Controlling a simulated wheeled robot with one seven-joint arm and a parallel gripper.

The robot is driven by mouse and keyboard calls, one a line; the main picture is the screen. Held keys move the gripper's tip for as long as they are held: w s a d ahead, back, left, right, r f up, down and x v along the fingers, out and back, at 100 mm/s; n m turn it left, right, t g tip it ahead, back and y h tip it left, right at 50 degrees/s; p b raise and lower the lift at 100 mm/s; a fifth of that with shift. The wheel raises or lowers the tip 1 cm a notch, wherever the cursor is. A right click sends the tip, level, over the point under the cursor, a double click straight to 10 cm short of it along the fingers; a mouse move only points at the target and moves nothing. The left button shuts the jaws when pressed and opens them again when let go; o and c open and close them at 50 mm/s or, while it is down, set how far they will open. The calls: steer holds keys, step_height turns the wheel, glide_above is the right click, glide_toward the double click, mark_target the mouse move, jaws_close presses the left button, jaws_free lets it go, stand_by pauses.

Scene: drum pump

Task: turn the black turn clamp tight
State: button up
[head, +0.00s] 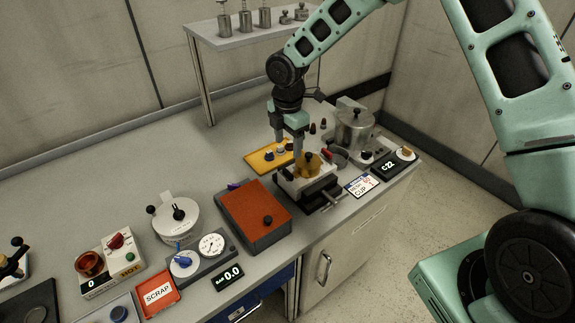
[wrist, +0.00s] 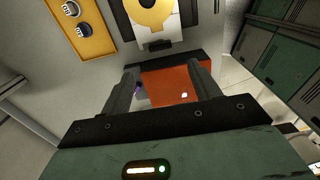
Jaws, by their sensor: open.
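A pale fixture with a dark base (head: 318,192) and thin metal bars at its front stands near the bench's front edge, holding a brass-coloured part (head: 309,165). In the wrist view the round yellow part (wrist: 152,14) is at the top, with a small black piece (wrist: 160,45) at the fixture's edge. I cannot tell for certain which black piece is the turn clamp. My gripper (head: 289,137) points down just behind the brass part, over or near the yellow tray's right end. In the wrist view its fingers (wrist: 165,78) are apart, with nothing between them.
A yellow tray (head: 256,163) with small knobs lies left of the fixture. A red-topped box (head: 250,207) stands left of it in front. A metal pot (head: 353,127) and a display (head: 388,164) are to the right. A white lidded pot (head: 178,228) is farther left. The back-left bench is clear.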

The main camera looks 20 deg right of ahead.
mark_target(288, 172)
step_height(288, 172, down, 10)
steer(key=p, duration=0.2)
steer(key=shift+f+p, duration=0.2)
steer(key=shift+p, duration=0.2)
steer(key=c, duration=1)
